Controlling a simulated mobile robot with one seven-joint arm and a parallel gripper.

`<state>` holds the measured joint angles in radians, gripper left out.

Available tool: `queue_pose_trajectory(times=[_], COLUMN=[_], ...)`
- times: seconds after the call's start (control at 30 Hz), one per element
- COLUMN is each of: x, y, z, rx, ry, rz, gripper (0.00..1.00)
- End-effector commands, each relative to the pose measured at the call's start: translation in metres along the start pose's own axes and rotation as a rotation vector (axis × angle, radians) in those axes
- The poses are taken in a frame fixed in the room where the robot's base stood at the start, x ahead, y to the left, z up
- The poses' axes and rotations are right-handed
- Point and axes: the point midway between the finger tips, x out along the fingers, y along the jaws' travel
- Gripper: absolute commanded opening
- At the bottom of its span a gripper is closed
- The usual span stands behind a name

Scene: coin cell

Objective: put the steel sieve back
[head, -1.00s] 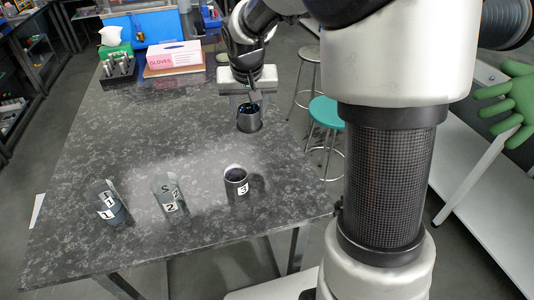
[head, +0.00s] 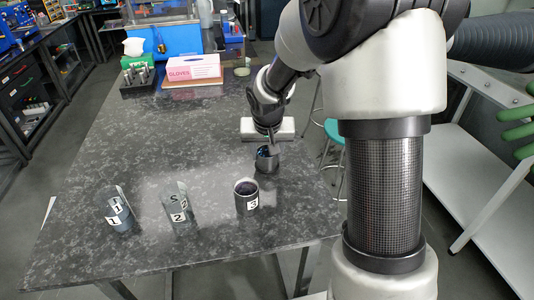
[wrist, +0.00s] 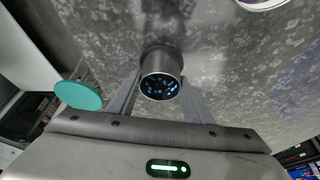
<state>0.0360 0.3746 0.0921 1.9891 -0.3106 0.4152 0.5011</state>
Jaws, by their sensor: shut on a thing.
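The steel sieve (head: 266,160) is a small dark metal cup, right of the table's middle. My gripper (head: 271,145) is shut on it, and the fingers show on both sides of the sieve (wrist: 160,82) in the wrist view. Bluish specks show inside its mouth. I cannot tell whether its base touches the table. Three cups stand in a row near the front: one labelled 1 (head: 121,218), one labelled 2 (head: 178,206) and a dark-mouthed one labelled 3 (head: 246,201). The sieve is behind and slightly right of cup 3, apart from it.
The dark speckled table (head: 130,160) has free room left of the sieve. A gloves box (head: 193,68) and a block of dark cylinders (head: 137,78) are at the back. A teal stool (head: 334,130) is beyond the right edge; its seat shows in the wrist view (wrist: 78,95).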

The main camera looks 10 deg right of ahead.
Motion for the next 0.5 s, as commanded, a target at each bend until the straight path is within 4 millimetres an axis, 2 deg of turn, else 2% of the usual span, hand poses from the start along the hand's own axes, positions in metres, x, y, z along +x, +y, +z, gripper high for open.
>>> queue_pose_trajectory(times=[0.37,0.4,0.47,0.5], x=[0.005,0.003,0.003,0.003], y=[-0.0003,-0.0002,-0.0002,-0.0001], z=[0.0016,0.0009,0.0009,0.0009], rx=[0.0,0.0,0.0,0.0], ry=[0.002,0.002,0.002,0.001], rz=[-0.001,-0.001,-0.001,0.0], gripper=[0.22,0.52,0.62,0.64])
